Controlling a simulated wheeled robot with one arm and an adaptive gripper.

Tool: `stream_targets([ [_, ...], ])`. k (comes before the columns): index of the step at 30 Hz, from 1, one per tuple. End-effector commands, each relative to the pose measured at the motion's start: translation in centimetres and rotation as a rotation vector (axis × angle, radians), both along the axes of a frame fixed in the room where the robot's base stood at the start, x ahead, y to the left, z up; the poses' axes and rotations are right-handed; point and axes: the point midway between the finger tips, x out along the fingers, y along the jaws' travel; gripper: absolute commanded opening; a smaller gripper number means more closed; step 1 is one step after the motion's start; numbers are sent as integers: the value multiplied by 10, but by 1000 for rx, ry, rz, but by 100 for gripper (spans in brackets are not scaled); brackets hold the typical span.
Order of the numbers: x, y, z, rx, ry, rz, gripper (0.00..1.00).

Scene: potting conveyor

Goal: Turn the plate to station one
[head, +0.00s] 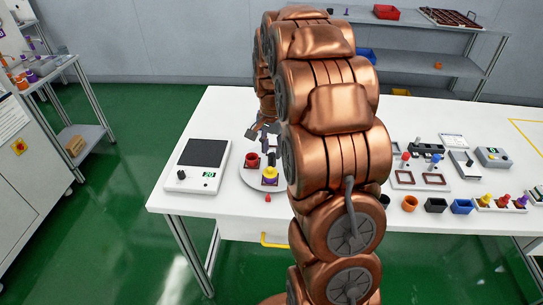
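The round pale plate (248,180) lies on the white table, partly hidden behind my copper-coloured arm. A red pot (252,160) stands toward its far left side. A yellow piece (270,173) stands near its front, with a dark part above it. A small red peg (267,198) is at the plate's front edge. My gripper (262,137) is above the far part of the plate, mostly hidden by my arm. Its fingers are too small to tell whether they are open or touching anything.
A white device with a black top (205,153) stands left of the plate. Right of my arm are trays (420,180), several small pots (436,205) and a grey box (493,157). The table's front left corner is bare.

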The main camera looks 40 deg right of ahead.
Motion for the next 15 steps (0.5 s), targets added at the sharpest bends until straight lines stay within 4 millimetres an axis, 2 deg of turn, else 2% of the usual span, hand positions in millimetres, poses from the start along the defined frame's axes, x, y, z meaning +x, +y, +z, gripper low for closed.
stream_targets([
  [7, 0, 1, -30, 2, 3, 1, 37],
  [15, 0, 1, -40, 1, 1, 2, 37],
])
